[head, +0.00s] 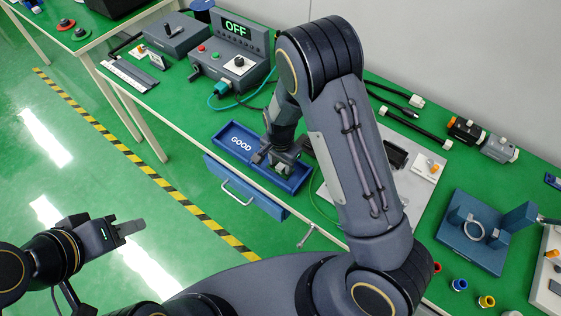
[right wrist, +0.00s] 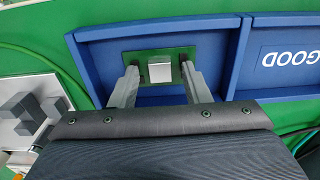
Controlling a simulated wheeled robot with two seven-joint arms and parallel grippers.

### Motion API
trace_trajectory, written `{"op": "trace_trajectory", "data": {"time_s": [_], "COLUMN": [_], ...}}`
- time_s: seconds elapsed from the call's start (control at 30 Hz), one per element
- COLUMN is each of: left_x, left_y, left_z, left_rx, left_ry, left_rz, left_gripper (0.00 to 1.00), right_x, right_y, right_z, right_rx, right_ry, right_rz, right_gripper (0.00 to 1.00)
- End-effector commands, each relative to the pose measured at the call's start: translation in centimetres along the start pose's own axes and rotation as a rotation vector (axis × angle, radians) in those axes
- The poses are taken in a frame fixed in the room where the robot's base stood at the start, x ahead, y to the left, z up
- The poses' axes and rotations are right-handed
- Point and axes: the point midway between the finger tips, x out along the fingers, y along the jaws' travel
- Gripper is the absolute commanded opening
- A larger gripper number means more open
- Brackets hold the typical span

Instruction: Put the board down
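The board is a small dark green plate with a silver block on it. In the right wrist view the board (right wrist: 140,57) is at the empty-labelled end of the blue tray (right wrist: 104,42). My right gripper (right wrist: 159,68) has its two fingers apart at the board, one on each side of the silver block, with gaps to the block. The board's ends show past the fingertips. In the head view the right gripper (head: 283,163) reaches down into the tray and mostly hides the board. My left gripper (head: 132,228) is far from the tray, over the floor; its opening is unclear.
The tray's other compartment, marked GOOD (head: 241,143), is empty. A grey control box with an OFF display (head: 236,29) stands behind it. A blue drawer (head: 245,190) is below the table edge. A grey plate (head: 431,167) with parts lies to the right.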

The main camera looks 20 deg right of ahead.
Motion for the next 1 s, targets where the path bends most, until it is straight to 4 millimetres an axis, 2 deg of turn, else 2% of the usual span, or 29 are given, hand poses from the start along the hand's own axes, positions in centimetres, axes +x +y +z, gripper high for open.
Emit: {"op": "trace_trajectory", "data": {"time_s": [0.17, 0.3, 0.37, 0.73, 0.83, 1.0], "left_x": [-0.1, -0.2, -0.1, 0.1, 0.2, 0.2], "left_y": [0.0, 0.1, 0.1, -0.1, -0.1, -0.1], "left_z": [0.0, -0.1, -0.1, 0.1, 0.1, 0.1], "left_rx": [0.0, 0.0, 0.0, 0.0, 0.0, 0.0], "left_ry": [0.0, 0.0, 0.0, 0.0, 0.0, 0.0], "left_rz": [0.0, 0.0, 0.0, 0.0, 0.0, 0.0], "left_gripper": [0.36, 0.36, 0.36, 0.36, 0.36, 0.36], "right_x": [-0.1, -1.1, -2.0, -9.7, -11.1, -12.3], "right_y": [0.0, -0.1, -0.1, -0.1, -0.1, 0.0], "right_z": [0.0, 0.0, 0.0, 0.0, 0.0, 0.0], "right_rx": [0.0, -0.001, -0.002, -0.001, -0.001, 0.0], "right_ry": [0.0, 0.001, 0.002, 0.001, 0.001, 0.001], "right_rz": [0.0, -0.002, -0.004, -0.005, -0.004, -0.001], "right_gripper": [0.43, 0.43, 0.43, 0.43, 0.43, 0.43]}}
